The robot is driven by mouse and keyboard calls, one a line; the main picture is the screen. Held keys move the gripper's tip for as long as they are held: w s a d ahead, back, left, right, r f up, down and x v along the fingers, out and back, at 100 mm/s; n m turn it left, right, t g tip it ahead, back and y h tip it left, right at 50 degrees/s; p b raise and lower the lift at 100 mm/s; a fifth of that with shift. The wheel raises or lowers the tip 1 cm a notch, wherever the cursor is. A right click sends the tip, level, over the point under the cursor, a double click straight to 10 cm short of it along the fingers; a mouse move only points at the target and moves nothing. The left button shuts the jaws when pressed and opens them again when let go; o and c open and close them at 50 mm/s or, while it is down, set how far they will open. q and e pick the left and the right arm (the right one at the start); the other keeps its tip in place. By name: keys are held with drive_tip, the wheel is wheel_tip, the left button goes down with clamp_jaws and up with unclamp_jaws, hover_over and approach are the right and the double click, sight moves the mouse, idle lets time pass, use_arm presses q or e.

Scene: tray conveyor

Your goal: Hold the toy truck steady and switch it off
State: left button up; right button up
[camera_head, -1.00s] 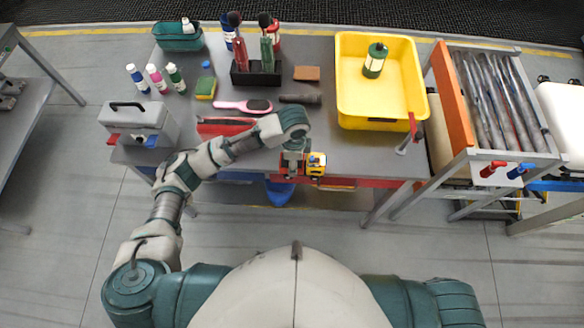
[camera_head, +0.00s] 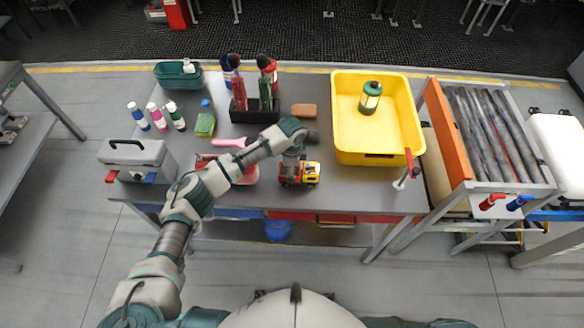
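The toy truck (camera_head: 311,172) stands on the grey table near its front edge, with a yellow cab on the right and a dark and red body on the left. My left gripper (camera_head: 291,171) points down over the rear part of the truck, at or just above it. The wrist hides its fingers, so I cannot tell whether they are open or shut, or whether they touch the truck. The truck's switch cannot be made out. My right gripper is not in view.
A yellow bin (camera_head: 380,156) with a green lantern (camera_head: 370,98) stands right of the truck. A grey toolbox (camera_head: 135,158), bottles, a pink brush and a dark holder (camera_head: 255,110) with tools occupy the left and back. A red-handled clamp (camera_head: 408,165) sits at the front right edge.

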use_arm(q)
drive_tip(key=shift+f, duration=0.15)
drive_tip(key=shift+f, duration=0.1)
drive_tip(key=o, duration=1.1)
drive_tip(key=c, duration=1.1)
